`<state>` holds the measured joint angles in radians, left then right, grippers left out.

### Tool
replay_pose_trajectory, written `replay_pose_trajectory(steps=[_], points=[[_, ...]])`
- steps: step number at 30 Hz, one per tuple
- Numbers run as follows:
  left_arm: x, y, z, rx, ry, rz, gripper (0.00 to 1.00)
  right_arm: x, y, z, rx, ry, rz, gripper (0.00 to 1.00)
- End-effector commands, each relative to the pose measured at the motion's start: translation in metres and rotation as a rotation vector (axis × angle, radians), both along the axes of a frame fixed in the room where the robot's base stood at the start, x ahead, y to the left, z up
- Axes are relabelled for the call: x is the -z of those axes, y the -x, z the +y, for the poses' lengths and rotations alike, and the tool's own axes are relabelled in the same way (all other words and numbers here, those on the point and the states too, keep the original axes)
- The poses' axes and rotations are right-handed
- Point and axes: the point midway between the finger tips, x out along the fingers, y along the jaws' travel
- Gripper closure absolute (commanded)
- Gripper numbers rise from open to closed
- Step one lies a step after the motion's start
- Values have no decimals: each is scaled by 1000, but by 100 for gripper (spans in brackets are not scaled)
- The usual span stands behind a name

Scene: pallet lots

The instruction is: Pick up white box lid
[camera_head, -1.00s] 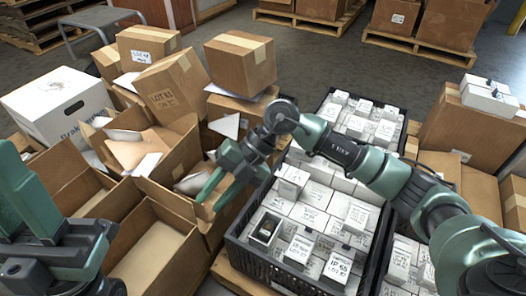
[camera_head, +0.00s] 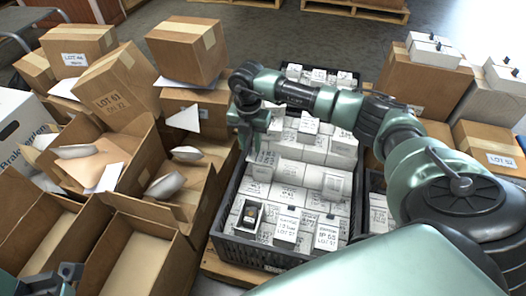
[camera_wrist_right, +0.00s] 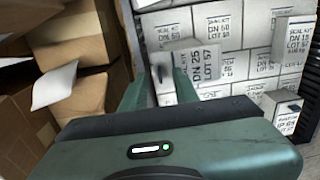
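Small white boxes with printed labels (camera_head: 287,225) fill a black crate (camera_head: 268,252). One box (camera_head: 248,216) stands open, with a dark and yellow item inside. I cannot tell a loose box lid apart for certain. My right gripper (camera_head: 250,143) points down over the crate's far left side.
Open cardboard boxes (camera_head: 150,250) crowd the left, with pale flaps or sheets (camera_head: 165,187) on them. A closed carton (camera_head: 187,52) stands behind. Cartons with white boxes on top (camera_head: 435,52) are at the right.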

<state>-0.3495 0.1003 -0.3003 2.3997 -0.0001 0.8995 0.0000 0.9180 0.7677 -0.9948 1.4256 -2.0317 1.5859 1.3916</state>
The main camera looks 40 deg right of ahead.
Motion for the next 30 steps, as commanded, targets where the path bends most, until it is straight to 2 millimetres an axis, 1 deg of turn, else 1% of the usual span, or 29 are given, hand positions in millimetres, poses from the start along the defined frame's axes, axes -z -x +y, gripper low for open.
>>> replay_pose_trajectory(steps=[1,3,10,13,14,25,30], points=[[4,-1,0,0,-1,-11,75,13,1,0,0,1,2,70],[2,-1,0,-1,-1,-19,75,18,1,0,0,1,1,70],[0,-2,-1,-1,-3,-18,75,17,0,0,-1,0,0,70],[0,-2,-1,-1,-3,-18,75,17,0,0,-1,0,0,98],[0,-2,-1,-1,-3,-18,75,17,0,0,-1,0,0,100],[0,-2,-1,-1,-2,-17,75,16,0,0,-1,-1,-1,100],[-4,-1,0,0,-1,-17,75,5,0,0,-1,-1,-1,100]])
